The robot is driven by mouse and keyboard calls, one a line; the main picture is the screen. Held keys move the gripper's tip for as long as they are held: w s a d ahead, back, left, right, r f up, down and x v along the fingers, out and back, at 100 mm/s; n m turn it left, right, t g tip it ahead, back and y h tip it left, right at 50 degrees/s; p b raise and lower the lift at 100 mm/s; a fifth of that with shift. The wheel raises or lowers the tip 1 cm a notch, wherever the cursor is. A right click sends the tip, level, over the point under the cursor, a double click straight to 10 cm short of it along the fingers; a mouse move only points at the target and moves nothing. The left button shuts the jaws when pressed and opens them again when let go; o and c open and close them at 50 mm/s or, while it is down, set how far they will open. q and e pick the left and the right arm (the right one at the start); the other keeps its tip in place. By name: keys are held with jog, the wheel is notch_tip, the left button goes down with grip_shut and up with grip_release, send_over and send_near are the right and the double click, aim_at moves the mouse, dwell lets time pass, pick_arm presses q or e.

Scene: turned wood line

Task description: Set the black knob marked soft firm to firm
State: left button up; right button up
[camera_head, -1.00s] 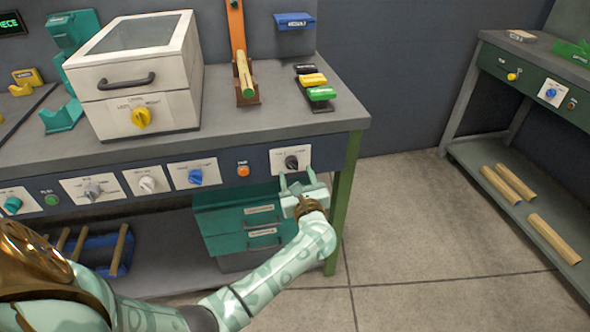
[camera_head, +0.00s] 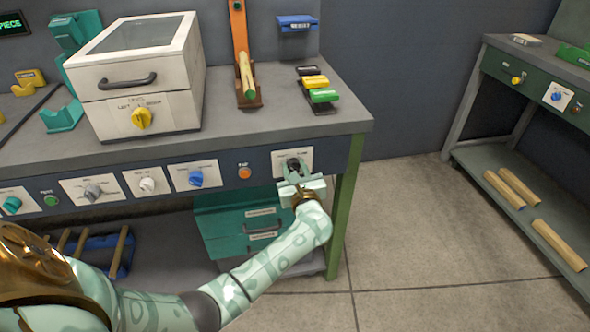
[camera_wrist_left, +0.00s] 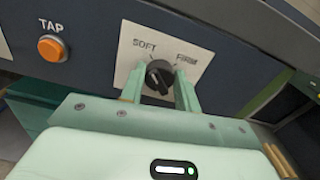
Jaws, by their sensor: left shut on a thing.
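The black knob (camera_head: 292,164) sits on a white plate at the right end of the bench's front panel. In the left wrist view the knob (camera_wrist_left: 159,75) shows between my two fingers, under the words SOFT on the left and FIRM on the right. Its pale line runs slantwise; I cannot tell for sure which word it points to. My left gripper (camera_head: 294,172) is at the panel, and in the wrist view its fingers (camera_wrist_left: 160,88) are shut on the knob from both sides. My right gripper is not in view.
An orange TAP button (camera_wrist_left: 53,48) is left of the knob plate. A blue knob (camera_head: 196,178) and other knobs sit further left on the panel. A green bench leg (camera_head: 345,205) stands just right. Teal drawers (camera_head: 232,222) are below.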

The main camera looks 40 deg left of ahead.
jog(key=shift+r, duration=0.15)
pick_arm(q)
jog(key=m+p, duration=0.1)
jog(key=m, duration=0.2)
jog(key=shift+d, duration=0.1)
jog(key=m+p, duration=0.2)
jog(key=m, duration=0.4)
jog(key=shift+m+p, duration=0.3)
jog(key=shift+p, duration=0.05)
jog(key=m+p, duration=0.1)
jog(key=m, duration=0.3)
jog(key=shift+w+d+f, duration=0.1)
jog(key=shift+f+m+p, duration=0.15)
jog(key=shift+m+p, duration=0.45)
jog(key=shift+m, duration=1.5)
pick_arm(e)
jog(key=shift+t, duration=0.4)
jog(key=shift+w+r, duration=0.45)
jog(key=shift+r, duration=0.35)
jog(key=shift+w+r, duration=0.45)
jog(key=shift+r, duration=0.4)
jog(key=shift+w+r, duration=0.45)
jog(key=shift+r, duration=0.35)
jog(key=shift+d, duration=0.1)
pick_arm(q)
jog(key=o, duration=1)
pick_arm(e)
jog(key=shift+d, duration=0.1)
